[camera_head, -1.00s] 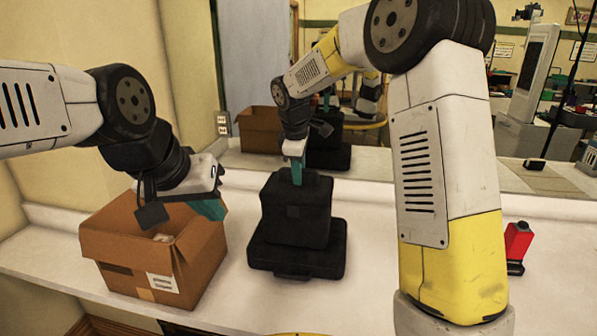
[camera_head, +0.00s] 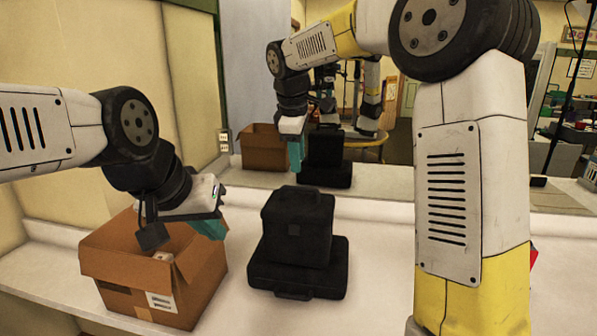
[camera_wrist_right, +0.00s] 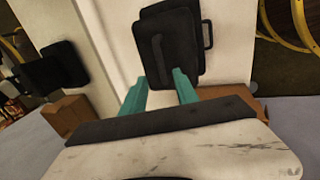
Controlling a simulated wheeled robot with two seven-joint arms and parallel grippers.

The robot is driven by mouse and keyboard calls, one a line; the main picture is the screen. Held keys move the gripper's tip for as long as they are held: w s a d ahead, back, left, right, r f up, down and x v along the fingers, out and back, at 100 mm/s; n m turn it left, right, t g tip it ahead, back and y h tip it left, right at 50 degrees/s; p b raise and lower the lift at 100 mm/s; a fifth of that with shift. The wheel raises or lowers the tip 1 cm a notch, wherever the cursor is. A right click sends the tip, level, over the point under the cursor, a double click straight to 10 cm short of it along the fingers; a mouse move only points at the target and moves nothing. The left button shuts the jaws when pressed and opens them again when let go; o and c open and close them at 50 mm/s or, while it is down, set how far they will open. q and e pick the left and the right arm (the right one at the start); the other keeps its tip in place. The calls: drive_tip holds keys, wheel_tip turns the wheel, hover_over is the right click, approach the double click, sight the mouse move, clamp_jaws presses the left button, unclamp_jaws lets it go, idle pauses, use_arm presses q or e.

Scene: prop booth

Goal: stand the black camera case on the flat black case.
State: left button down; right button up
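The black camera case (camera_head: 297,226) stands upright on top of the flat black case (camera_head: 258,273), which lies on the white counter. In the right wrist view the camera case (camera_wrist_right: 170,48) shows from above, with the flat case (camera_wrist_right: 207,35) under it. My right gripper (camera_head: 296,160) is above and behind the camera case, apart from it. Its teal fingers (camera_wrist_right: 160,88) are spread with nothing between them. My left gripper (camera_head: 212,226) hangs over the right side of the cardboard box; its teal fingertips show, but whether they are parted is unclear.
An open cardboard box (camera_head: 135,255) stands on the counter at left, with something pale inside. A mirror behind the counter reflects the box and cases. A red object (camera_head: 534,258) is mostly hidden behind my right arm.

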drive_tip(key=s+d+r+m+t+y, duration=0.1)
drive_tip(key=s+d+r+m+y, duration=0.15)
drive_tip(key=s+d+m, duration=0.7)
drive_tip(key=s+d+f+m+t, duration=0.1)
drive_tip(key=s+d+f+m, duration=0.1)
drive_tip(key=s, duration=0.6)
drive_tip(key=s+d+f+m, duration=0.3)
drive_tip(key=s, duration=0.6)
drive_tip(key=shift+f+t, duration=0.3)
drive_tip(key=shift+t, duration=0.1)
drive_tip(key=shift+s+d+m+y, duration=0.1)
drive_tip(key=shift+s+m+y, duration=0.05)
drive_tip(key=shift+m+y, duration=0.1)
